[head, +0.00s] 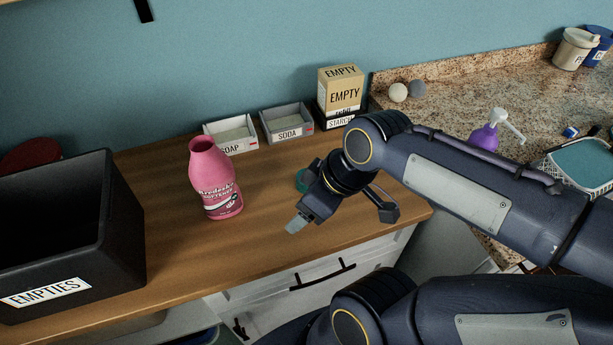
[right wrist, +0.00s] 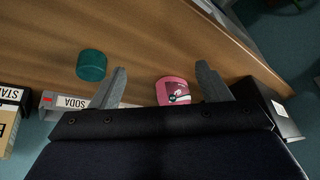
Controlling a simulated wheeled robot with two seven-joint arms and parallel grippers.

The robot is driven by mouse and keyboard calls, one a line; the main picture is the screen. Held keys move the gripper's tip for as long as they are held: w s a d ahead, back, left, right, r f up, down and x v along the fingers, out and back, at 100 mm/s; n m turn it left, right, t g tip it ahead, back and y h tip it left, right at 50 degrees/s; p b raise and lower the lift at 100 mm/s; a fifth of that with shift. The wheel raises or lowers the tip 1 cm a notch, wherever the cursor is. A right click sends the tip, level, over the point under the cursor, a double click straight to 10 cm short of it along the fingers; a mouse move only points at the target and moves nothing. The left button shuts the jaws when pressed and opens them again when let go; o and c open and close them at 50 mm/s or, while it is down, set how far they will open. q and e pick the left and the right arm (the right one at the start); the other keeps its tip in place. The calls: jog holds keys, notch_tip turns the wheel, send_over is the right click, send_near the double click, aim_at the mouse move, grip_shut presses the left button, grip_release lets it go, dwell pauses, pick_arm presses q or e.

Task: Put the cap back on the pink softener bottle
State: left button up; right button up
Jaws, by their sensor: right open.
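The pink softener bottle (head: 215,182) stands upright and uncapped on the wooden counter in the head view. A teal cap (head: 300,179) lies on the counter to its right, partly hidden behind my right gripper (head: 296,225). In the right wrist view the cap (right wrist: 91,65) is outside the jaws, left of the left finger. The bottle (right wrist: 173,91) shows between the open fingers (right wrist: 161,72) in that view, but the head view shows it apart from the gripper. My right gripper is open and empty, nearer the counter's front edge than the cap. My left gripper is not in view.
A black EMPTIES bin (head: 75,235) stands at the left. SOAP (head: 232,137) and SODA (head: 287,123) trays and a starch box (head: 340,92) line the wall. A purple pump bottle (head: 485,137) stands on the granite counter. The wood around the pink bottle is clear.

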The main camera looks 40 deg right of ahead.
jog(key=w+d+n+g+h, duration=0.1)
jog(key=w+d+n, duration=0.1)
jog(key=n, duration=0.4)
jog(key=w+d+n+g, duration=0.1)
jog(key=w+d+n, duration=0.1)
jog(key=w+n, duration=0.2)
jog(key=w+d+n+g+h+p, duration=0.1)
jog(key=w+d+n+g, duration=0.1)
jog(key=n, duration=0.5)
jog(key=shift+w+d+f+n+h, duration=0.1)
jog(key=shift+w+d+n+h, duration=0.15)
jog(key=shift+w, duration=0.3)
jog(key=shift+w+d+n+h, duration=0.15)
jog(key=shift+w+d, duration=0.2)
jog(key=shift+w, duration=0.2)
jog(key=shift+w+d+n, duration=0.25)
jog(key=shift+w+n, duration=0.05)
jog(key=shift+n, duration=0.4)
jog(key=shift+f, duration=0.15)
jog(key=shift+f, duration=1.25)
jog(key=shift+s+d+f, duration=0.1)
jog(key=shift+f, duration=2.5)
